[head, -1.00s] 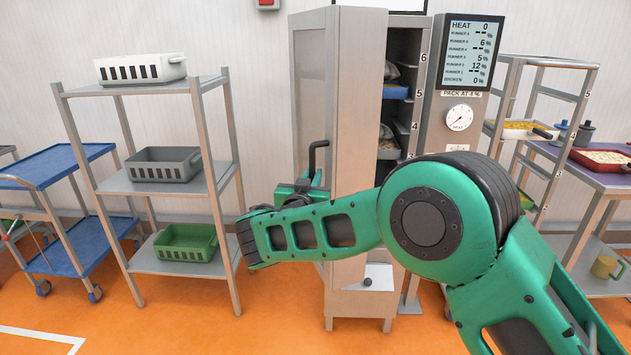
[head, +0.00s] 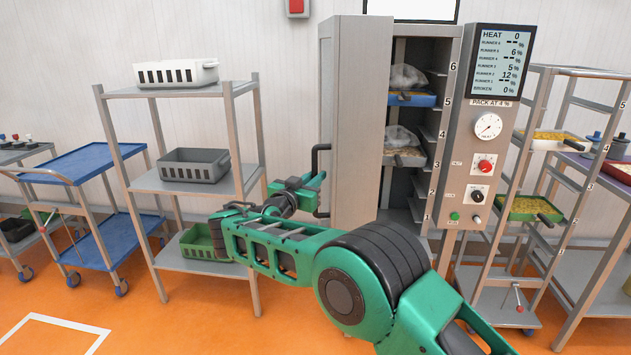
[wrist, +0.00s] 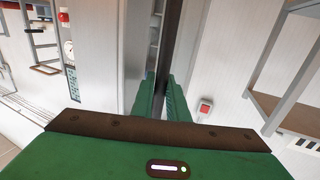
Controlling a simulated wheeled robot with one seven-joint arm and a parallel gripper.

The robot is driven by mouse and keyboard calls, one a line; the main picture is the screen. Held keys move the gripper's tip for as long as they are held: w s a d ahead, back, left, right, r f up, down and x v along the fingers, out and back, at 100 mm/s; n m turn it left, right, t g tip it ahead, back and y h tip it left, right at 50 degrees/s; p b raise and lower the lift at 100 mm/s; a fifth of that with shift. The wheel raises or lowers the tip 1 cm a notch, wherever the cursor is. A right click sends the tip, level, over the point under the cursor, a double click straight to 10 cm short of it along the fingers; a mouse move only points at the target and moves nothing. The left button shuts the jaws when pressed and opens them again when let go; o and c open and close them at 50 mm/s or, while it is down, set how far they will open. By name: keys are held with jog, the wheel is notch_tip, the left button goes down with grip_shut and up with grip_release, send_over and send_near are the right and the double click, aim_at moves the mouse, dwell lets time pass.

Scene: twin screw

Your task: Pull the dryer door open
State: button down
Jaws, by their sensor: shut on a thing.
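The dryer door (head: 361,110) is a tall grey panel, standing swung open to the left of the dryer's opening in the head view. Its black bar handle (head: 316,152) is on the door's left side. My gripper (head: 318,182) is at the handle's lower part, with its fingertips partly hard to make out there. In the wrist view my gripper (wrist: 162,86) has its two green fingers closed around the dark handle bar (wrist: 170,45). The dryer (head: 470,165) shows numbered shelves inside, and trays with bagged contents (head: 407,100) rest on them.
A grey rack (head: 180,90) with white, grey and green baskets stands just left of my gripper. A blue cart (head: 75,163) is farther left. The control panel (head: 487,150) and a tray rack (head: 535,195) stand right. Orange floor is clear at lower left.

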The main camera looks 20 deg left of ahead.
jog(key=shift+w+r, duration=0.1)
jog(key=c, duration=1.7)
grip_release()
jog(key=shift+c, duration=0.2)
jog(key=s, duration=1)
jog(key=shift+s+a, duration=0.15)
jog(key=shift+s, duration=0.2)
